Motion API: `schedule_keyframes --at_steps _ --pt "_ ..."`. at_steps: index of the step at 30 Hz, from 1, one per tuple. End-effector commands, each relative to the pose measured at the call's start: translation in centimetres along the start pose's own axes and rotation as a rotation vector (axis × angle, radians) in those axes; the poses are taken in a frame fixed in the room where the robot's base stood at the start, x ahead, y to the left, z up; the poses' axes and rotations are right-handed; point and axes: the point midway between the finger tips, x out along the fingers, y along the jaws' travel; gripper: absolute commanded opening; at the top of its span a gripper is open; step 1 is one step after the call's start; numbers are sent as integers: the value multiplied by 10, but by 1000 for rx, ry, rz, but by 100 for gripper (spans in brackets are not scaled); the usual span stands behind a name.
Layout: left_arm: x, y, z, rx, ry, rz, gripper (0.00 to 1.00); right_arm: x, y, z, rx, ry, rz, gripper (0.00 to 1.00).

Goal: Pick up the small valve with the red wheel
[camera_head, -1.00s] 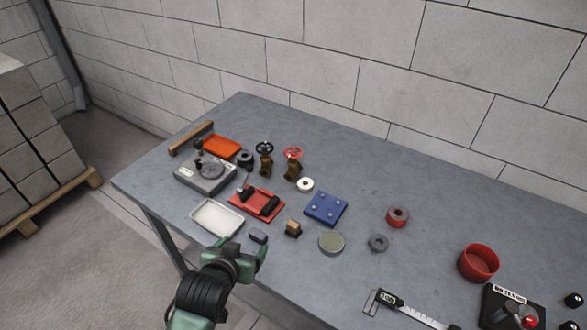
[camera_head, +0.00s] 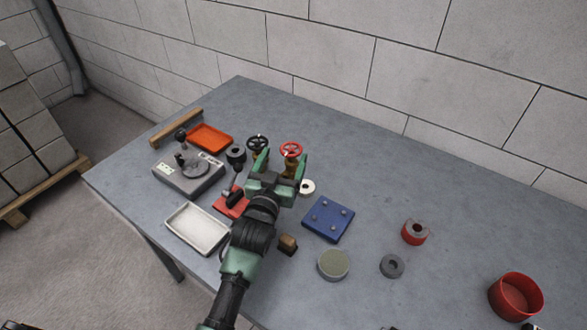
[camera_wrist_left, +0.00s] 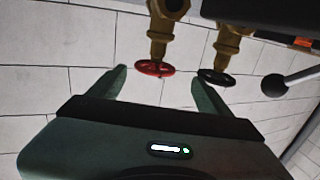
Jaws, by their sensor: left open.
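The small valve with the red wheel (camera_head: 291,150) has a brass body and stands upright on the table, right of a similar valve with a black wheel (camera_head: 257,142). My left gripper (camera_head: 283,162) is open and empty. Its fingers point at the red-wheel valve, and its body hides the valve's lower part in the head view. In the left wrist view, where things appear upside down, the red wheel (camera_wrist_left: 154,68) lies between the two fingers. The black wheel (camera_wrist_left: 216,77) shows close by the right finger there. Whether either finger touches a valve I cannot tell.
The red block (camera_head: 229,205) is partly hidden by my left arm. The table behind the valves is clear.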

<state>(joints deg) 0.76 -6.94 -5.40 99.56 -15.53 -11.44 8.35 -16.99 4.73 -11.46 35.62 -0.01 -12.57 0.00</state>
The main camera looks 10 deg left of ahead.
Motion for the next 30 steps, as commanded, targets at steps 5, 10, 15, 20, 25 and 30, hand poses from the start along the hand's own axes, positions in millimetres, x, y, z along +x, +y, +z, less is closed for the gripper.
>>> schedule_keyframes --at_steps 5,10,15,20,25,30 --pt "3 1 7 -1 8 1 79 8 -1 7 0 -8 -1 76" --pt "20 2 5 -1 10 2 79 6 -2 10 1 -13 -2 76" --pt "39 5 4 -3 8 2 79 3 -2 8 1 -11 -2 76" --pt "63 8 3 -2 9 1 79 0 -3 6 2 -9 -3 76" --pt "78 8 4 -2 8 2 79 0 -4 5 3 -7 -5 76" --pt "80 8 4 -1 8 1 79 0 -4 3 3 -4 -5 76"
